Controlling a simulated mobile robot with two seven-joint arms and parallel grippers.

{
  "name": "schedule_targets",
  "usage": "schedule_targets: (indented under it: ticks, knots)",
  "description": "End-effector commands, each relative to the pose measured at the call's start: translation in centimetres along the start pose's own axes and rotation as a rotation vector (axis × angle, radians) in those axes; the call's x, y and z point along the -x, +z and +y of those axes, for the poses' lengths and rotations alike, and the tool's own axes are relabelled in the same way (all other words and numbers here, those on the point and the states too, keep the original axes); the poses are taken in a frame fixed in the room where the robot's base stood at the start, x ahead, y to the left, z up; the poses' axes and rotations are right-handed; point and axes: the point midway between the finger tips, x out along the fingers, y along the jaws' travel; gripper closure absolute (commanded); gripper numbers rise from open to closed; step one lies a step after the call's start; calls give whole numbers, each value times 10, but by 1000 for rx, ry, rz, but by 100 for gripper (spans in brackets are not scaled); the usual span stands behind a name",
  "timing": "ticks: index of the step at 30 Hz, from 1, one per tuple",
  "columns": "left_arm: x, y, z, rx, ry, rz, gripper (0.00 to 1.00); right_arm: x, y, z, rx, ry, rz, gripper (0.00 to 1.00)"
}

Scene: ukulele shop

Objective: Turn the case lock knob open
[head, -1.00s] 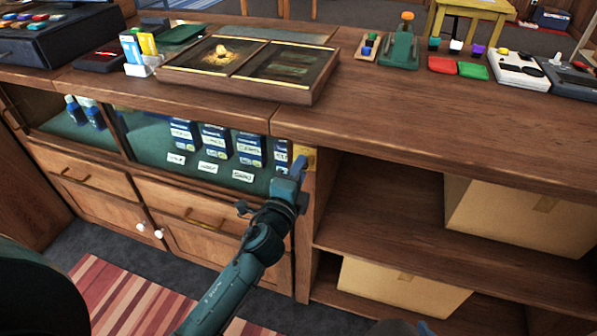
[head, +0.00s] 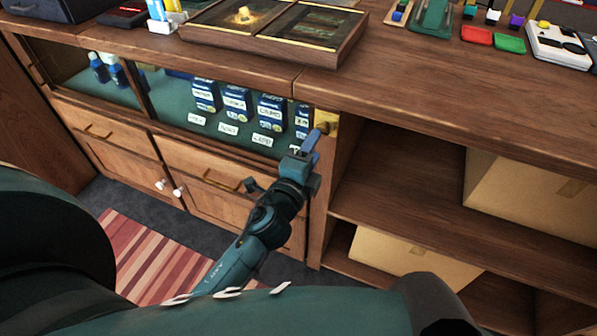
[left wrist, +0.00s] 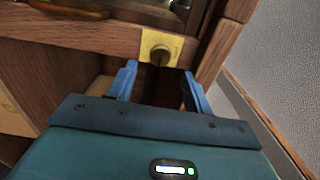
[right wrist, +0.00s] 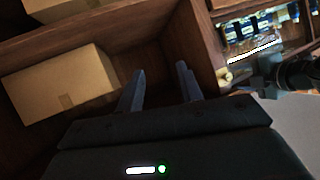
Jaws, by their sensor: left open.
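The lock knob (head: 326,126) sits on a square brass plate (head: 328,119) on the wooden post at the right end of the glass display case. In the left wrist view the round knob (left wrist: 160,55) on its brass plate (left wrist: 147,44) lies just beyond and between the fingertips. My left gripper (head: 308,147) is open and empty, just below and left of the knob in the head view, seemingly apart from it. My right gripper (right wrist: 160,76) is open and empty, facing the open shelf. The brass knob (right wrist: 224,77) also shows right of it.
Open shelves right of the post hold cardboard boxes (head: 532,195). Blue boxes (head: 237,104) with labels stand behind the case glass. The wooden countertop (head: 420,85) overhangs above, carrying a framed display (head: 345,58). Drawers and a striped rug (head: 165,262) are below.

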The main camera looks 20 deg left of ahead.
Motion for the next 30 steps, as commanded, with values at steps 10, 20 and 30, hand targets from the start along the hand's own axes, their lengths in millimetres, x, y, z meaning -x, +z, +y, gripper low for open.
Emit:
schedule_targets:
  ticks: [10,20,30]
  knots:
    - [70,0,2,1,2,0,49,-3,5,2,-4,0,17,64]
    - [86,0,0,-2,-1,0,49,3,0,2,-3,5,40,64]
    - [86,0,-1,-2,-1,0,49,3,1,3,-2,6,36,64]
